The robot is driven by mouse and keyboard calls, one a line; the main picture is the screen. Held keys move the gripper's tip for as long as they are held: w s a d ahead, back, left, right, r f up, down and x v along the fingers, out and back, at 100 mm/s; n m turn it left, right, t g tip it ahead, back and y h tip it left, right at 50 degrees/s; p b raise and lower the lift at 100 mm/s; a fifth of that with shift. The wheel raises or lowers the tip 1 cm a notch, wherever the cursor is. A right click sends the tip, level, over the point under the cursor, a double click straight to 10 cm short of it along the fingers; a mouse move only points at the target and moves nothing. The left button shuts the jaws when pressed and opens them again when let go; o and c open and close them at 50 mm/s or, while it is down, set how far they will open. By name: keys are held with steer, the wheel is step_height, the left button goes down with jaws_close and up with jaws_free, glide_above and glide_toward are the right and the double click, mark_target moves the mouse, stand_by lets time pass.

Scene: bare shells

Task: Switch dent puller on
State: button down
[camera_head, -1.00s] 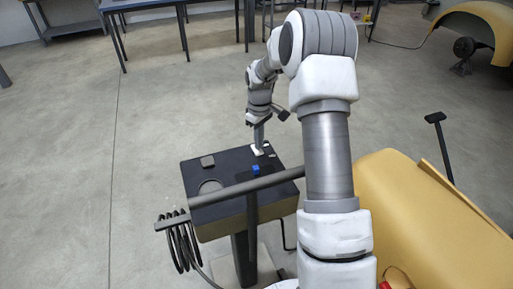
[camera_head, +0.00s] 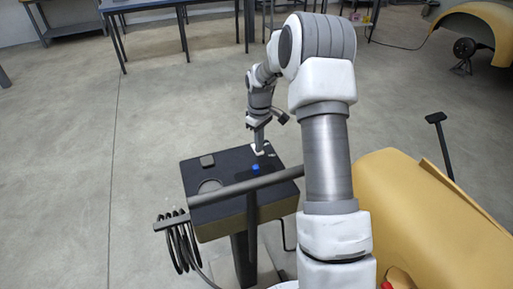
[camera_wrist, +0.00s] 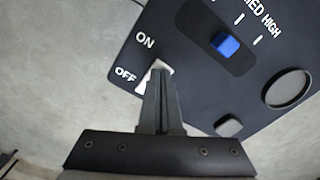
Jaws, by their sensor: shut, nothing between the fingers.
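The dent puller (camera_head: 240,217) is a box on a post with a dark top panel. In the wrist view, its panel (camera_wrist: 190,62) carries a white switch (camera_wrist: 141,87) beside the printed words ON and OFF. My gripper (camera_wrist: 160,72) is shut and empty, with its fingertips over the switch. They hide its middle, so its tilt and any contact are unclear. In the head view, my gripper (camera_head: 259,149) points down at the panel's far edge. A blue knob (camera_wrist: 225,44) sits in a dark slot by the MED and HIGH marks.
A yellow car panel (camera_head: 430,220) stands close on the right. Open concrete floor (camera_head: 90,170) lies to the left.

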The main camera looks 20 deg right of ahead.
steer(key=shift+f, duration=0.2)
steer(key=shift+r+p, duration=2.25)
steer(key=shift+r, duration=1.3)
